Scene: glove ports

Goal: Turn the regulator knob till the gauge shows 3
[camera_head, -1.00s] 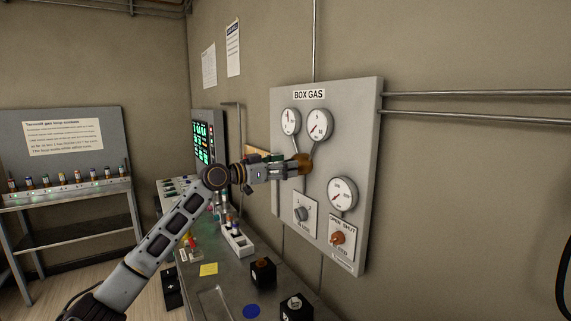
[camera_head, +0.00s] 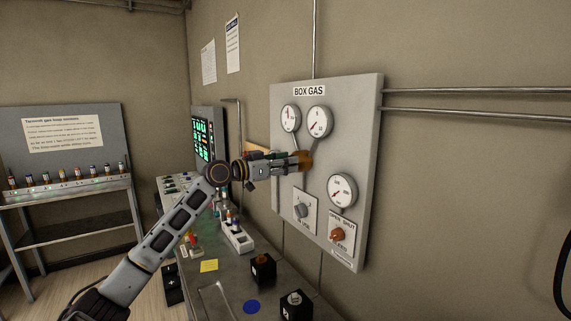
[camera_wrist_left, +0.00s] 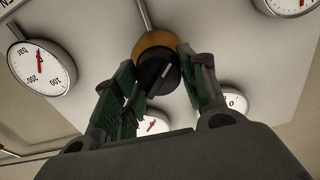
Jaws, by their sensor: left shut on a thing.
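The regulator knob (camera_wrist_left: 158,72) is black with a pale line and sits on a brass-coloured body (camera_wrist_left: 155,40). The brass body also shows on the grey BOX GAS panel (camera_head: 350,110), in the head view (camera_head: 305,158). My left gripper (camera_wrist_left: 162,85) is shut on the knob, one finger on each side. It shows in the head view (camera_head: 292,163), reaching the panel from the left. Two round gauges (camera_head: 290,118) (camera_head: 318,122) sit above the knob and a third gauge (camera_head: 342,190) below right. Their readings are too small to tell surely. My right gripper is not in view.
A grey selector knob (camera_head: 301,211) and an orange OPEN/SHUT knob (camera_head: 338,234) sit low on the panel. The bench below holds a white socket strip (camera_head: 237,238) and black boxes (camera_head: 263,270) (camera_head: 296,304). A shelf of small bottles (camera_head: 65,182) stands at left.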

